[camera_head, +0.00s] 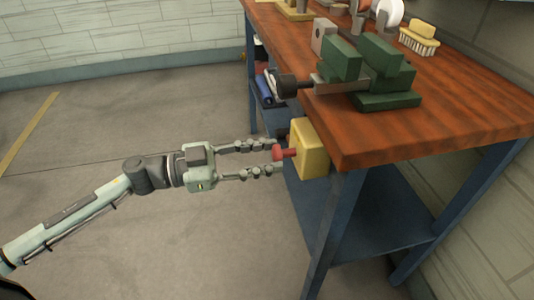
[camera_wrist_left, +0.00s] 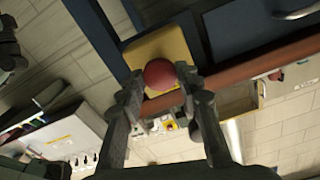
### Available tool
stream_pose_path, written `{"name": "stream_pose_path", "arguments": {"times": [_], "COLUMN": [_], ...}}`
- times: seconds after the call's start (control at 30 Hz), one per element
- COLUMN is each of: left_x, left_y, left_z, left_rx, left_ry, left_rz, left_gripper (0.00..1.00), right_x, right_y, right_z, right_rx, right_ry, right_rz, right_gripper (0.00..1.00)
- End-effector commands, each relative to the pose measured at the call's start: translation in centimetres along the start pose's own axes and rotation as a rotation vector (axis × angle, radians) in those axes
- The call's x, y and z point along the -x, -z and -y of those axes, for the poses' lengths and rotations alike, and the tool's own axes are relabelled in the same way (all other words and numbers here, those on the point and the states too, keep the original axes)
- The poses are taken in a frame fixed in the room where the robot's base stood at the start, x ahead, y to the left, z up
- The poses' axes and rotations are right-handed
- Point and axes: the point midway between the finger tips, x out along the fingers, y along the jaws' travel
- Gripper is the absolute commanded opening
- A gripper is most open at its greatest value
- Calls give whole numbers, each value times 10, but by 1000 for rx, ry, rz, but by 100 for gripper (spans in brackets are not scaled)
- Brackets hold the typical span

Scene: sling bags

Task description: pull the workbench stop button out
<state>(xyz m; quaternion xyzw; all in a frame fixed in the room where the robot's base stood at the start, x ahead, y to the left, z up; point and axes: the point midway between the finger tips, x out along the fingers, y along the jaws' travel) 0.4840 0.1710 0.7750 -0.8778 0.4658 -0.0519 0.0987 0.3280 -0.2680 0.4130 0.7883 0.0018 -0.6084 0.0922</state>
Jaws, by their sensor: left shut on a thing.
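The stop button is a red knob (camera_head: 284,154) on a yellow box (camera_head: 312,150) fixed to the end of the workbench (camera_head: 440,112), just below its wooden top. My left gripper (camera_head: 279,158) comes in from the left with its fingertips at the red knob, one finger on each side of it. In the left wrist view the round red knob (camera_wrist_left: 159,74) sits between the fingertips (camera_wrist_left: 160,82), with the yellow box (camera_wrist_left: 160,48) behind it. The gripper is shut on the knob. My right gripper is in neither view.
A green vise (camera_head: 372,72) with a dark handle stands on the bench corner above the box. A yellow brush (camera_head: 419,38) lies further back. A blue lower shelf (camera_head: 385,215) and bench legs are below. The floor (camera_head: 150,240) left of the bench is clear.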

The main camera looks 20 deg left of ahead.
Motion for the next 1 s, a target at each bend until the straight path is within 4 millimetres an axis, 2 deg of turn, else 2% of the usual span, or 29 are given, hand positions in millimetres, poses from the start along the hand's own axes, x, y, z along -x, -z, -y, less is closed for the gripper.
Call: {"name": "stream_pose_path", "arguments": {"times": [0.03, 0.2, 0.57, 0.77, 1.0], "left_x": [1, 1, 4, 35, 87], "left_y": [-1, -1, -1, -3, -3], "left_z": [0, 0, 0, -1, -1], "left_rx": [0, -1, 0, 2, 4], "left_ry": [-2, -1, 0, -1, 1], "left_rz": [2, 2, 3, 7, 7], "left_gripper": [35, 56, 56, 56, 56], "right_x": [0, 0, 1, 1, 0], "right_y": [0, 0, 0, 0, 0], "right_z": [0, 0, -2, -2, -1], "right_rx": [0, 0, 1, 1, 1], "right_ry": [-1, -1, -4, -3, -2], "right_rz": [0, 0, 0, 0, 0], "right_gripper": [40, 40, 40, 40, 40]}}
